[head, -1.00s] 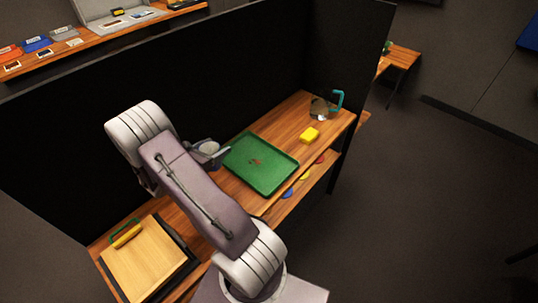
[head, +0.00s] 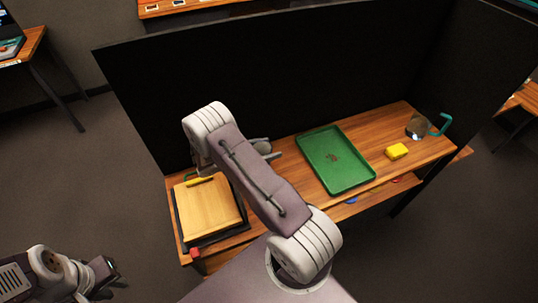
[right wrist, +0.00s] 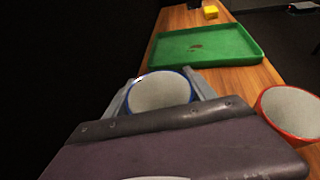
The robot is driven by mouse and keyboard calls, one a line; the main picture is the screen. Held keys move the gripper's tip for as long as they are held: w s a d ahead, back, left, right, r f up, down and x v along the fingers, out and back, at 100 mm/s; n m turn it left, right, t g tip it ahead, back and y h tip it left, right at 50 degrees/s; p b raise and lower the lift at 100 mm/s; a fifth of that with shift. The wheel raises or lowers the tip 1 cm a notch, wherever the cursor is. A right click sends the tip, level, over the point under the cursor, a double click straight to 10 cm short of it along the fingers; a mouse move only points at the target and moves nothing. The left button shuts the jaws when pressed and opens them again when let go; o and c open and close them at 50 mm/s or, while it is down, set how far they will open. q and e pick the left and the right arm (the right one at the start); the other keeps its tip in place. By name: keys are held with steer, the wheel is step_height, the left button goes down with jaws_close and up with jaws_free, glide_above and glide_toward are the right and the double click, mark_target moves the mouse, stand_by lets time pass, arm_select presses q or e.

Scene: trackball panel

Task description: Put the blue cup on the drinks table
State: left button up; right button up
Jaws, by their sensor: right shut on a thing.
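The blue cup (right wrist: 160,92), blue-rimmed with a pale inside, is between the fingers of my right gripper (right wrist: 160,80) in the right wrist view. The gripper is shut on it. In the head view my right gripper (head: 268,150) is over the wooden table (head: 288,160), left of the green tray; the cup is mostly hidden there and I cannot tell whether it touches the table. My left gripper (head: 107,271) is at the lower left of the head view, away from the table; its jaws are too unclear to read. I cannot tell which table is the drinks table.
A red-rimmed cup (right wrist: 291,112) stands right of the held cup. The green tray (head: 345,183), a yellow block (head: 397,151) and a jug with a teal handle (head: 418,126) are along the table. A wooden board (head: 208,208) is at its left. A black partition (head: 270,85) stands behind.

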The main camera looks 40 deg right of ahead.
steer(key=shift+f, duration=2)
steer(key=shift+f, duration=0.2)
steer(key=o, duration=1.5)
steer(key=shift+r, duration=0.3)
steer(key=b+v, duration=0.1)
steer(key=v, duration=0.6)
steer(key=shift+a, duration=0.2)
